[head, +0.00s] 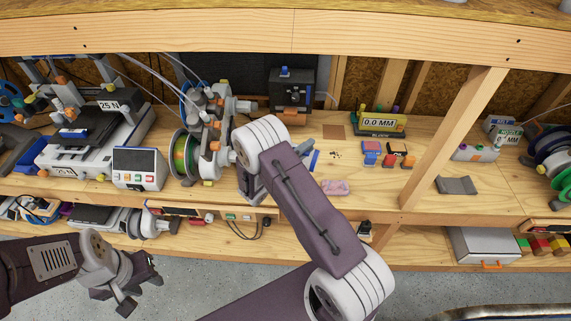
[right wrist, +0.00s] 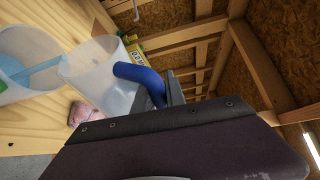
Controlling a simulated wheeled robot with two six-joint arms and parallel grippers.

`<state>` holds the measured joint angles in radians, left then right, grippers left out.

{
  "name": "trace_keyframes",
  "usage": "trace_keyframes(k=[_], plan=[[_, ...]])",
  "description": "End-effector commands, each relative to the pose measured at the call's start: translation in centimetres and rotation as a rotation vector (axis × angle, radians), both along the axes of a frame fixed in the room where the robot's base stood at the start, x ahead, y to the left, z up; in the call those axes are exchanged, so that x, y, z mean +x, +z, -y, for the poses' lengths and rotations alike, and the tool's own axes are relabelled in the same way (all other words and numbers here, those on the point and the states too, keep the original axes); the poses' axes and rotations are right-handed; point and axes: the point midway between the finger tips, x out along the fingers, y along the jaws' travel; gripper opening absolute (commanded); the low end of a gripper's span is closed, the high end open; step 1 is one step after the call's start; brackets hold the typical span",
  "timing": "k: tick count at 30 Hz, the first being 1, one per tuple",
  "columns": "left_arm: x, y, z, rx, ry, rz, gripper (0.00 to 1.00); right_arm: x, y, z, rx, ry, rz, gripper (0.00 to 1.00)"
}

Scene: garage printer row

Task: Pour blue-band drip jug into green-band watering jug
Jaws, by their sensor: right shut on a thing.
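My right gripper (right wrist: 168,90) is shut on the blue handle of a translucent white jug (right wrist: 98,78), seen in the right wrist view. The jug is tilted, with its mouth toward a second whitish jug (right wrist: 28,45) at the left edge. A light blue streak (right wrist: 40,69) runs from the held jug's mouth into the second jug, with blue at its lower end; it looks like liquid. My left gripper (head: 138,287) is open and empty in front of the shelves.
A pink cloth-like thing (head: 335,187) lies on the bench just right of my right arm. A spool machine (head: 200,140) stands close on the left, and a wooden post (head: 450,140) rises to the right.

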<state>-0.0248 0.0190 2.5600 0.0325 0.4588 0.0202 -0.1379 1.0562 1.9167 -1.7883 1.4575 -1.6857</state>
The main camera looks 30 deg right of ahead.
Motion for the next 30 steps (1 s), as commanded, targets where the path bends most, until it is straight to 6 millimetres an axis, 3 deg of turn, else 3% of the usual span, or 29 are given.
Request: trace_keyframes(k=[30], plan=[[0.0, 0.48, 0.0, 0.0, 0.0, 0.0, 0.36, 0.63, 0.59, -0.63, -0.06, 0.0, -0.059, 0.0]])
